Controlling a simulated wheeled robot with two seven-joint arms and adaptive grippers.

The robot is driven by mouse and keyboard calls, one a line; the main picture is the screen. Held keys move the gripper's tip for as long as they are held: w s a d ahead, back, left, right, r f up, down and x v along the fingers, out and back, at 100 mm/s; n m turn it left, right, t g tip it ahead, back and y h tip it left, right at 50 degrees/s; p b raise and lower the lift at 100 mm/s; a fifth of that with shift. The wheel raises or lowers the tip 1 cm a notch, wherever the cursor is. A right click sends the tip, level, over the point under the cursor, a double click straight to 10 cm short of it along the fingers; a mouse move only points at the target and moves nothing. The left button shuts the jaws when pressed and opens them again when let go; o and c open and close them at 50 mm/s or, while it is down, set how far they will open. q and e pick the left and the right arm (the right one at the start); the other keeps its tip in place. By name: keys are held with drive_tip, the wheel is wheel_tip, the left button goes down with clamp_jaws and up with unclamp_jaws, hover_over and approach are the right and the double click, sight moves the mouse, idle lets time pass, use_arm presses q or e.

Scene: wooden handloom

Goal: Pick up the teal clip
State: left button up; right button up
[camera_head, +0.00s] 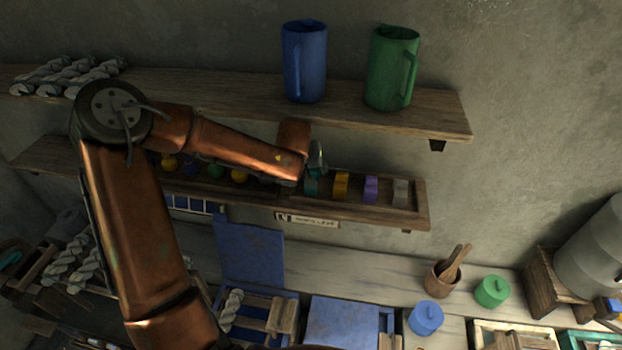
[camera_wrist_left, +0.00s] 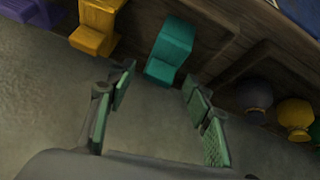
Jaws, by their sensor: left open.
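The teal clip (camera_head: 311,187) stands on the lower wall shelf, at the left end of a row of clips. In the left wrist view the teal clip (camera_wrist_left: 170,48) is upper centre, just beyond the fingertips. My left gripper (camera_head: 317,160) is at the lower shelf, close to the clip and partly hiding it in the head view. In the wrist view my left gripper (camera_wrist_left: 159,74) is open, its two green-padded fingers apart and empty, with the clip's near end in line with the gap. My right gripper is not in view.
A yellow clip (camera_head: 341,186), a purple clip (camera_head: 371,189) and a grey clip (camera_head: 400,191) stand right of the teal one. A wooden divider (camera_wrist_left: 240,62) separates it from small round pots (camera_wrist_left: 253,95). The upper shelf (camera_head: 440,112) holds a blue jug (camera_head: 304,62) and green jug (camera_head: 391,68).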

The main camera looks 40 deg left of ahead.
use_arm(q)
drive_tip(key=shift+c, duration=0.4)
drive_tip(key=c, duration=1.1)
drive_tip(key=shift+s, duration=0.1)
clamp_jaws()
